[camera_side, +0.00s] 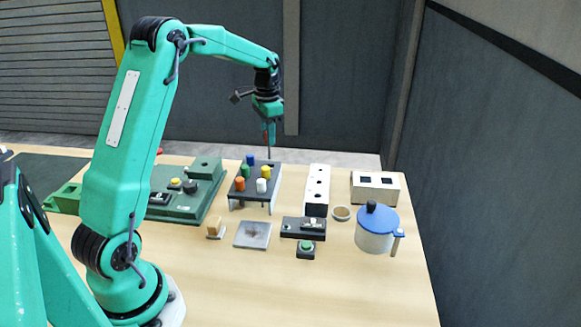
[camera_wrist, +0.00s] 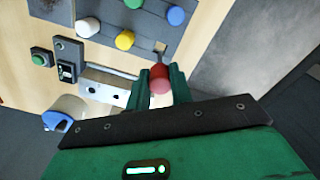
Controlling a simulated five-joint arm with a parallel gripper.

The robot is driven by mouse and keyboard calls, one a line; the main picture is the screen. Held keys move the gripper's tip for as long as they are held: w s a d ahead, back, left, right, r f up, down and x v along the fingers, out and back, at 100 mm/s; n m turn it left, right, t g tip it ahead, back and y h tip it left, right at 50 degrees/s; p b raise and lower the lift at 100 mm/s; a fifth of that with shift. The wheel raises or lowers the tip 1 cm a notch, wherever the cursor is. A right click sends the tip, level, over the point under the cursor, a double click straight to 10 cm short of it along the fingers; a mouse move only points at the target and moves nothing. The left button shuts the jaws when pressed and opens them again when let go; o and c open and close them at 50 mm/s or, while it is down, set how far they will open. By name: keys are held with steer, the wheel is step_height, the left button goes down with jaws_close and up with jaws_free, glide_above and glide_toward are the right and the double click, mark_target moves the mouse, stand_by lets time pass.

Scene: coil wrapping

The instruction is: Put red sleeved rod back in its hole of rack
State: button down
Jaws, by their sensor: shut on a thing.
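My gripper (camera_side: 267,120) is above the rack in the side view, pointing down. It is shut on the red sleeve of a rod (camera_side: 265,138), whose thin shaft hangs below toward the far right corner of the rack. In the wrist view, my gripper (camera_wrist: 162,82) has the red sleeve (camera_wrist: 159,76) between its two green fingers. The dark rack (camera_side: 256,180) stands on short legs and holds rods with blue, green, yellow, orange and white sleeves. The rack (camera_wrist: 152,18) also shows in the wrist view. Whether the rod's tip touches the rack or its hole is unclear.
A green machine (camera_side: 190,204) lies left of the rack. A white block with holes (camera_side: 317,185), a white box (camera_side: 375,188), a ring (camera_side: 342,213) and a blue-lidded pot (camera_side: 376,233) stand to the right. A grey plate (camera_side: 253,235) and switch box (camera_side: 303,230) lie in front.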

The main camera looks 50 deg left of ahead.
steer(key=shift+f, duration=3.8)
steer(key=shift+f, duration=0.7)
steer(key=c, duration=1.3)
jaws_free()
steer(key=shift+o, duration=0.2)
steer(key=shift+d+f, duration=0.1)
steer(key=shift+d, duration=0.05)
step_height(320, 180, up, 13)
steer(key=shift+f, duration=0.15)
steer(key=shift+r, duration=0.5)
